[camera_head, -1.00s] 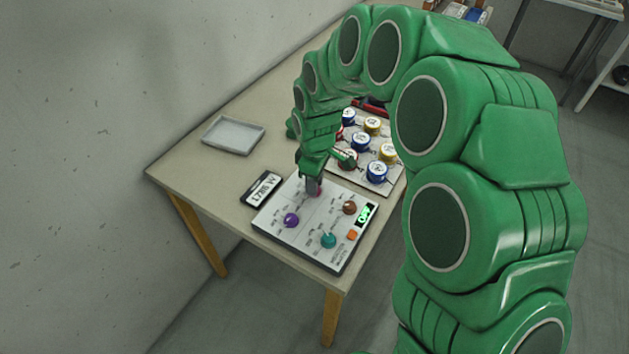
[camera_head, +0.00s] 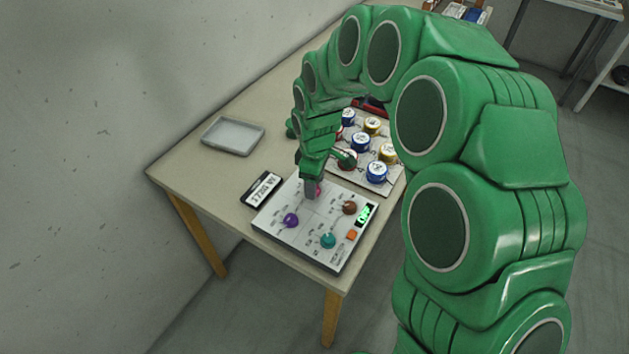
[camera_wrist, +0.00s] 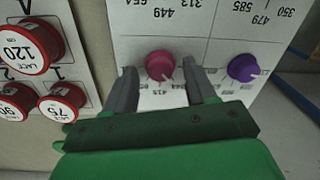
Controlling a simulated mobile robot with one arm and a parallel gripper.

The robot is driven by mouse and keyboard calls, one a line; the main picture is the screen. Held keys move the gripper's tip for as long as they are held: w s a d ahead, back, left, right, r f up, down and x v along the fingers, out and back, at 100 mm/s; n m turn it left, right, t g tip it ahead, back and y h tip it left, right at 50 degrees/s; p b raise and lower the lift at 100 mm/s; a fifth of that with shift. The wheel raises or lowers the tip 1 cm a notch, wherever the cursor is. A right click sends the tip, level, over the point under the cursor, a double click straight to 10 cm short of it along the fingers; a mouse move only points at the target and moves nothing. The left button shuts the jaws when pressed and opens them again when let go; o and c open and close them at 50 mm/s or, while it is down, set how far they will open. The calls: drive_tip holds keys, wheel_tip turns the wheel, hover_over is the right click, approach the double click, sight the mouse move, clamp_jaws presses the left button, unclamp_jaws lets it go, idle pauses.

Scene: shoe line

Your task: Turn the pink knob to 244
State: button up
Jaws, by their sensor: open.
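The pink knob (camera_wrist: 160,65) sits on a white control panel (camera_head: 268,213). In the wrist view its pale pointer points down and to the right in the picture, and the printed numbers around it are partly hidden. My gripper (camera_wrist: 162,82) is open, with one grey finger on each side of the knob; I cannot tell whether either finger touches it. In the head view my gripper (camera_head: 311,188) hides most of the knob, and only a bit of pink (camera_head: 318,191) shows beside the finger.
The panel also bears a purple knob (camera_head: 291,220), a teal knob (camera_head: 328,241), a brown knob (camera_head: 349,207), an orange button (camera_head: 352,235) and a lit green display (camera_head: 365,214). A black-framed label (camera_head: 262,188) and a grey tray (camera_head: 233,136) lie left. Several lidded pots (camera_head: 376,172) stand behind.

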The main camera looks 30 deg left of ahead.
drive_tip(key=shift+r, duration=0.15)
drive_tip(key=r, duration=0.7)
drive_tip(key=shift+w+r, duration=0.2)
drive_tip(key=shift+r, duration=0.1)
drive_tip(key=s+d+r+m, duration=0.1)
drive_tip(key=d+r+m, duration=0.25)
drive_tip(key=d, duration=0.55)
drive_tip(key=s+d+r+m, duration=0.2)
drive_tip(key=d+r+m, duration=0.15)
drive_tip(key=d, duration=0.65)
drive_tip(key=s+d+r+m, duration=0.1)
drive_tip(key=d+r+m, duration=0.25)
drive_tip(key=d, duration=0.55)
drive_tip(key=s+d+r+m+g, duration=0.1)
drive_tip(key=s+d+r+m, duration=0.1)
drive_tip(key=s+d+m, duration=0.8)
drive_tip(key=s+d, duration=0.7)
drive_tip(key=s, duration=0.1)
drive_tip(key=shift+s, duration=0.25)
